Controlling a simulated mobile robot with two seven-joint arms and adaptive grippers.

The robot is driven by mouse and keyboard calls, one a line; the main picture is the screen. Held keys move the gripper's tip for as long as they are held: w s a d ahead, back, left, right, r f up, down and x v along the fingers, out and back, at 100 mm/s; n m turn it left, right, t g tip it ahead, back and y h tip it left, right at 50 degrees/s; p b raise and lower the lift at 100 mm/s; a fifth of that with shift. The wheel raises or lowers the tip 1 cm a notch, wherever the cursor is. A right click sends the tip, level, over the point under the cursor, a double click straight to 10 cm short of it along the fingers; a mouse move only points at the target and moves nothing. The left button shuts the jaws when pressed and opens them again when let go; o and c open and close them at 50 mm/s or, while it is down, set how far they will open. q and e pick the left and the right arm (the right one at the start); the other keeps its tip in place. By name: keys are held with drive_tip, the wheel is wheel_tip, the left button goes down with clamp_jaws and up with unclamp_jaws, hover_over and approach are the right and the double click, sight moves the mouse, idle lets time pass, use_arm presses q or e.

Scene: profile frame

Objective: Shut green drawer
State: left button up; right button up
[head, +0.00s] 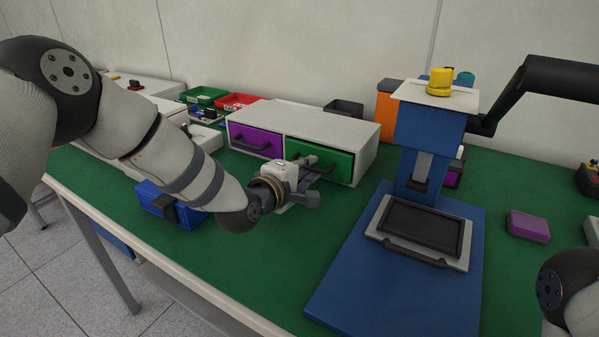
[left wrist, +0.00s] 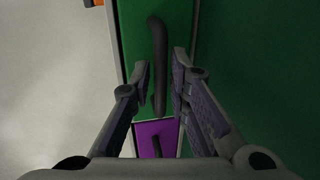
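The green drawer (head: 336,162) is the right one of two in a light grey cabinet (head: 300,122). Its front looks about level with the cabinet face; I cannot tell whether a small gap is left. My left gripper (head: 316,168) is in front of it and covers part of the front and handle. In the left wrist view, the green front (left wrist: 133,35) shows with its dark bar handle (left wrist: 157,60). My left gripper (left wrist: 162,66) is open, with one finger on each side of the handle. Contact is unclear. My right gripper is out of view.
A purple drawer (head: 250,140) sits left of the green one. Green tabletop is free between cabinet and press.

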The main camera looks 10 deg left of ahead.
use_arm(q)
drive_tip(key=v, duration=1)
drive_tip(key=shift+s+a, duration=0.1)
drive_tip(key=shift+s, duration=0.25)
